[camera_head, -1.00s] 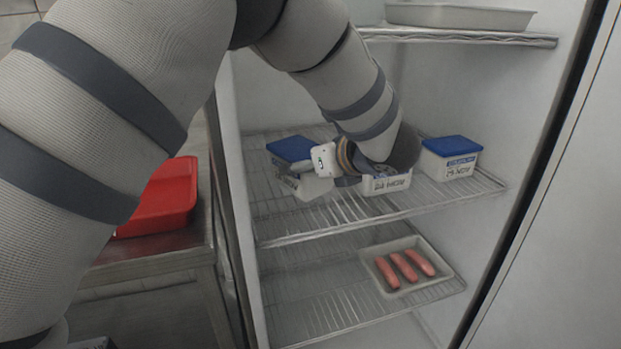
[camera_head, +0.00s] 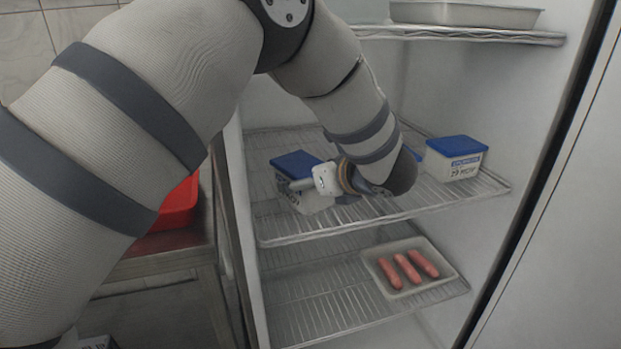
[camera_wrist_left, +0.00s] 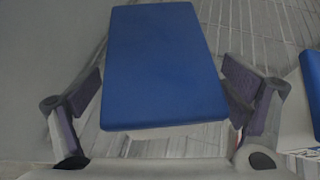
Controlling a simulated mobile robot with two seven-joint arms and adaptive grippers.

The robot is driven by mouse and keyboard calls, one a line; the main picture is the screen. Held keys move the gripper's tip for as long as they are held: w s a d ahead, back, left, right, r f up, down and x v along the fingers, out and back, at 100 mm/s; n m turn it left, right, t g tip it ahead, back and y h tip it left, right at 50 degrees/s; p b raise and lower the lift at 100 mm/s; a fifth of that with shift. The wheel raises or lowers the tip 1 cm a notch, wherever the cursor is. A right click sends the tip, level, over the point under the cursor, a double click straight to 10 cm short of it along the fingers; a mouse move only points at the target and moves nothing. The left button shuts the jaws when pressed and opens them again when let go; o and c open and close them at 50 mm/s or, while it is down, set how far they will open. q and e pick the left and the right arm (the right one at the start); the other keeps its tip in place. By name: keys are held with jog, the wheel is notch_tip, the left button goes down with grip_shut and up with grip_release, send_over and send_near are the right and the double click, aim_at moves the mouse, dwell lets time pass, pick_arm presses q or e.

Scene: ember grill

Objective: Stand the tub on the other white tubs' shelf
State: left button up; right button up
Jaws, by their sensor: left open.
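In the left wrist view the gripper (camera_wrist_left: 164,92) is open, with one finger on each side of a blue-lidded white tub (camera_wrist_left: 160,65). In the head view, a bit of blue lid of the middle tub (camera_head: 416,155) shows behind my wrist; the rest is hidden. Another blue-lidded white tub (camera_head: 299,170) stands to the left and one more (camera_head: 455,160) to the right. My right gripper is not in view.
A tray with several pink sausages (camera_head: 439,288) lies on the shelf below. A metal pan (camera_head: 465,16) sits on the shelf above. A red container (camera_head: 178,207) stands on a bench outside on the left. The shelf's front strip is bare.

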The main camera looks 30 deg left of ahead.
pick_arm(q)
jog(key=v, duration=1.2)
jog(key=shift+p, duration=0.4)
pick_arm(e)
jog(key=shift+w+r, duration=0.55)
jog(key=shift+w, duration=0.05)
